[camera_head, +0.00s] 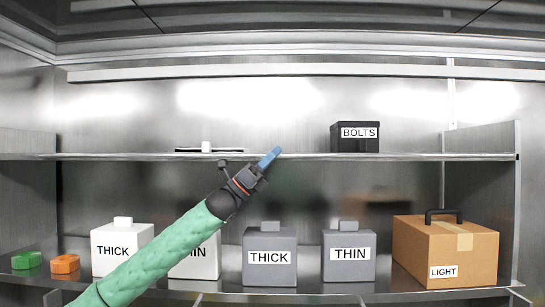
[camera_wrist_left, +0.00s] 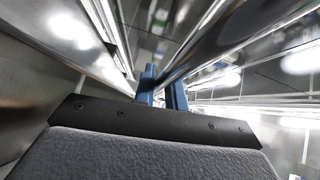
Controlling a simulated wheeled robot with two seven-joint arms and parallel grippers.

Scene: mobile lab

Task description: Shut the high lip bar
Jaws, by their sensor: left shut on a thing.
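The high lip bar (camera_head: 420,157) is a thin metal bar along the front edge of the upper shelf. My left gripper (camera_head: 274,155) reaches up to it near its middle, with blue fingers tilted up and to the right. In the left wrist view the two blue fingers (camera_wrist_left: 162,90) are close together at a shiny metal bar (camera_wrist_left: 205,45), shut on it. The exact contact is partly hidden between the fingers. My right gripper is in neither view.
Below are a white THICK box (camera_head: 121,265), grey THICK (camera_head: 269,275) and THIN (camera_head: 349,273) boxes, and a cardboard LIGHT box (camera_head: 470,250). My left arm crosses in front of the white THIN box.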

